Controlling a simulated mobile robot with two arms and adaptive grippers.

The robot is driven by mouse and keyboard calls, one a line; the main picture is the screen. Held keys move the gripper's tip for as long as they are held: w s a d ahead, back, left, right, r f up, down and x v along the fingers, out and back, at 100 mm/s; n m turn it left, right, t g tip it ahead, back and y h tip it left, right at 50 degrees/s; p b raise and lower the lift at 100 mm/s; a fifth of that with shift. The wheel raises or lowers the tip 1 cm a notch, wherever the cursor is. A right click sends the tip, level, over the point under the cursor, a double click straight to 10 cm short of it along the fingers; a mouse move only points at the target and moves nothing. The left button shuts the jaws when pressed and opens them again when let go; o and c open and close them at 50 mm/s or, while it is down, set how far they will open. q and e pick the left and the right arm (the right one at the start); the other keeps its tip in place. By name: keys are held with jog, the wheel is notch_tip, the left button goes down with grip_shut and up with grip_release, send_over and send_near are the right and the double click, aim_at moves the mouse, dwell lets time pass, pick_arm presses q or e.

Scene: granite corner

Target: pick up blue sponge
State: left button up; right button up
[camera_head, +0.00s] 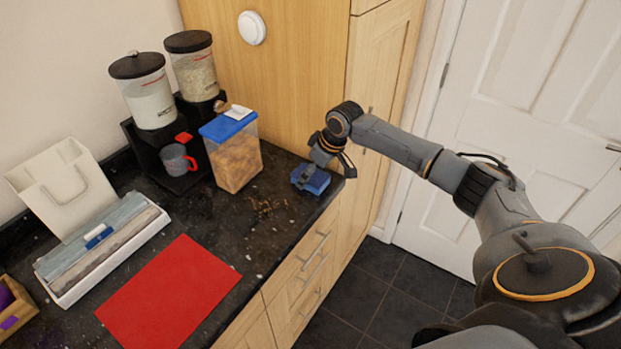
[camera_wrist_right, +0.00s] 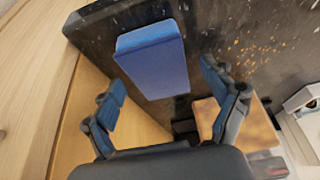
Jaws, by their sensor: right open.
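The blue sponge (camera_head: 315,181) lies on the dark granite counter, close to the counter's right end by the wooden cabinet. In the right wrist view the sponge (camera_wrist_right: 155,62) is ahead of the fingers, roughly in line with the gap between them. My right gripper (camera_head: 325,165) is over the sponge in the head view and hides part of it. In the right wrist view my right gripper (camera_wrist_right: 160,98) is open, with a finger on each side and nothing between the tips. My left gripper is not in view.
A clear container with a blue lid (camera_head: 235,155) stands left of the sponge, with brown crumbs (camera_head: 268,205) between them. Behind are a cereal dispenser (camera_head: 150,100) and a grey mug (camera_head: 176,160). A red mat (camera_head: 168,295) lies in front. The tall cabinet (camera_head: 290,70) bounds the back.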

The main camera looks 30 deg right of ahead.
jog(key=shift+f, duration=0.25)
dwell(0.3)
jog(key=c, duration=1)
